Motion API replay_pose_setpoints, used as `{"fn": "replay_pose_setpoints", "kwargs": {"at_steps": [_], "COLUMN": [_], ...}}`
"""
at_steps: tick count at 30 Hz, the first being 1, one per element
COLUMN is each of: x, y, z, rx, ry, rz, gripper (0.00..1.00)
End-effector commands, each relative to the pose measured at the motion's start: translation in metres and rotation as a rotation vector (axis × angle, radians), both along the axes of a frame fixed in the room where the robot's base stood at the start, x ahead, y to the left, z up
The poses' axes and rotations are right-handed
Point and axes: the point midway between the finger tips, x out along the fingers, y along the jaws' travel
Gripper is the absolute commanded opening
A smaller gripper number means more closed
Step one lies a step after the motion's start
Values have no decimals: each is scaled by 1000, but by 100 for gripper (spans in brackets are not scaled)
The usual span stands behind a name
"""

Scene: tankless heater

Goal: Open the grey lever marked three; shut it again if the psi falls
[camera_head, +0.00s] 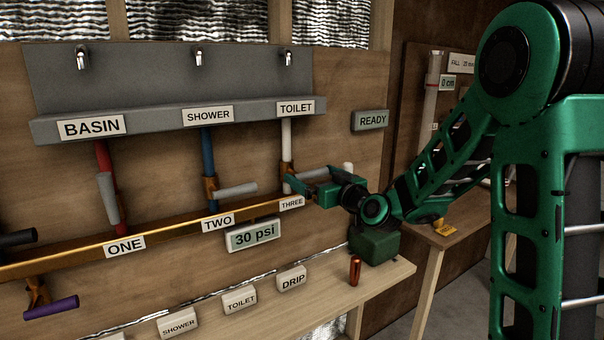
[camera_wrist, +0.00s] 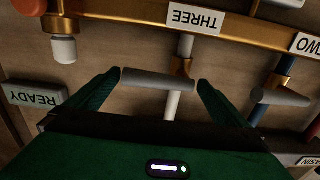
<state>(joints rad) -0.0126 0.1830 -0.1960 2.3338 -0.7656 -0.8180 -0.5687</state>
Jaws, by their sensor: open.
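The grey lever on the white pipe above the THREE label (camera_head: 291,203) lies crosswise to the pipe. In the wrist view, which is upside down, this grey lever (camera_wrist: 158,79) sits between my fingertips. My gripper (camera_wrist: 160,80) is open, with one finger at each end of the lever; whether they touch it I cannot tell. In the head view my gripper (camera_head: 306,178) largely hides the lever. The pressure display (camera_head: 253,236) reads 30 psi.
Lever two (camera_head: 236,189) lies crosswise on the blue pipe; lever one (camera_head: 107,190) lies along the red pipe. The brass manifold (camera_head: 165,232) runs below. A READY sign (camera_head: 370,120) is at right. A shelf (camera_head: 330,294) carries a copper-coloured cylinder (camera_head: 355,269). A purple-handled lever (camera_head: 50,307) hangs lower left.

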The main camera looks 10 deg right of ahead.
Motion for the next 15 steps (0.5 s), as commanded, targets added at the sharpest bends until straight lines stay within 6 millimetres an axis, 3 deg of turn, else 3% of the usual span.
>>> {"fn": "replay_pose_setpoints", "kwargs": {"at_steps": [6, 15], "x": [34, 53], "y": [12, 17], "z": [0, 0], "rx": [-1, 1], "ry": [1, 1], "rz": [1, 0], "gripper": [100, 100]}}
